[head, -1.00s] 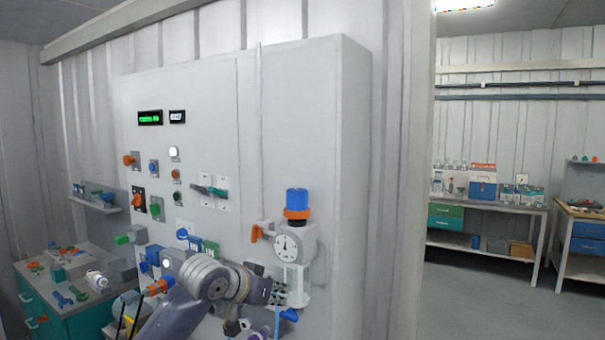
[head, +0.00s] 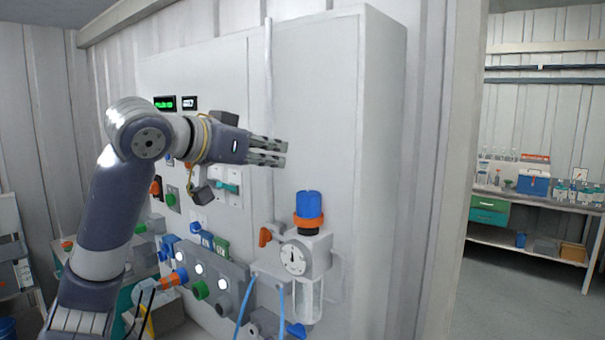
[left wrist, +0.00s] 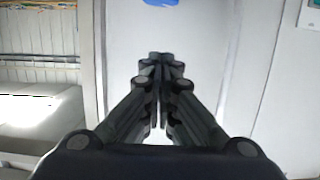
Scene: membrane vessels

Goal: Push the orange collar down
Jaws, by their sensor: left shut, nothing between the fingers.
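The orange collar (head: 308,221) is a ring around the lower part of a blue cap (head: 309,204). It sits on top of a grey regulator body with a round dial gauge (head: 294,257), mounted on the white cabinet. My left gripper (head: 285,152) is shut and empty. In the head view it appears above and a little left of the blue cap, apart from it. In the left wrist view its closed fingers (left wrist: 160,62) point ahead, and part of a blue thing (left wrist: 160,2), likely the cap, shows at the top edge. My right gripper is not in view.
An orange handle (head: 265,236) sticks out left of the gauge. A clear bowl (head: 308,300), blue tubes (head: 281,310) and a grey block with buttons (head: 210,275) lie below. The cabinet face right of the regulator is clear.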

